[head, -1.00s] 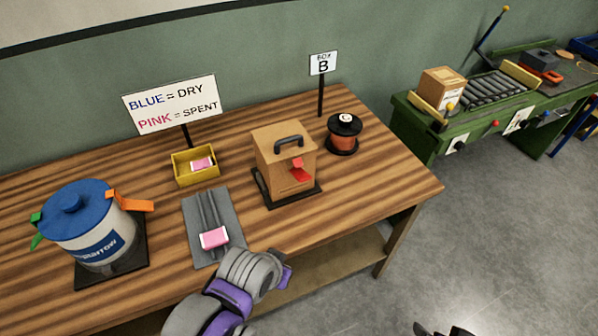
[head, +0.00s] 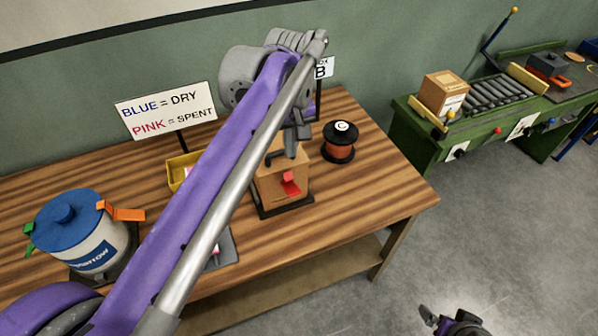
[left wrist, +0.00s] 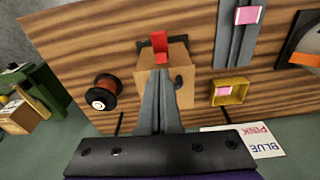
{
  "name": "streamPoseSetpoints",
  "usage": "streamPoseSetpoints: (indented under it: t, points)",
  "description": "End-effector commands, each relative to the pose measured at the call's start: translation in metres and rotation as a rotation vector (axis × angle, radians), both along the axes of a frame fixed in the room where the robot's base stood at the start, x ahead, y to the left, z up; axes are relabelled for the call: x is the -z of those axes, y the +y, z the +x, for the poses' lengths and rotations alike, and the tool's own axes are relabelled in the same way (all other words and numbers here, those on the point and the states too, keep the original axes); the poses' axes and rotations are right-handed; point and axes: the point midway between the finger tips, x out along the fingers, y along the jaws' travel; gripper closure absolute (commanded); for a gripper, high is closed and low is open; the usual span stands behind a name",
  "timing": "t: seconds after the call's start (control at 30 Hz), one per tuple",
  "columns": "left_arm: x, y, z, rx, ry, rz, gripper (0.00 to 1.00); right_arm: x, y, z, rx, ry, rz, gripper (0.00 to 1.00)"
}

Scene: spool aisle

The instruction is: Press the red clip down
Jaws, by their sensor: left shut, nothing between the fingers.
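The red clip (head: 291,184) is on the front face of a tan box (head: 270,188) and sticks out from it. In the left wrist view the red clip (left wrist: 159,45) lies just beyond my fingertips. My left gripper (head: 291,155) reaches down from above at the top of the box, by its dark handle (head: 271,158). Its fingers are together and empty, also in the left wrist view (left wrist: 160,72). Whether they touch the box or handle is unclear. My right gripper (head: 440,322) shows only partly at the bottom edge, and its jaws are unclear.
A spool (head: 340,142) stands right of the box. A blue-lidded tub (head: 78,235) with orange and green clips stands at the left. The table's right end is clear.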

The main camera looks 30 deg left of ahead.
Motion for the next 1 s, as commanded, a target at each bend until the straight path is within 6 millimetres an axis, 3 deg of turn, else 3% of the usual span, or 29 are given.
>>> streamPoseSetpoints:
  t: [0.17, 0.57, 0.77, 1.0]
  points:
    - [-0.011, 0.005, 0.007, -0.053, 0.019, -0.002, 1.00, -0.002, 0.000, 0.001, 0.000, -0.002, 0.000, 0.00]
    - [-0.007, 0.005, 0.007, -0.053, 0.020, -0.002, 1.00, -0.002, 0.000, 0.001, 0.000, -0.002, 0.000, 0.00]
    - [0.020, 0.007, 0.008, -0.053, 0.020, -0.002, 1.00, 0.001, 0.000, 0.000, 0.000, 0.000, 0.000, 0.00]
    - [0.072, 0.011, 0.012, -0.052, 0.021, -0.003, 1.00, 0.004, 0.000, -0.002, 0.000, 0.003, 0.000, 0.00]
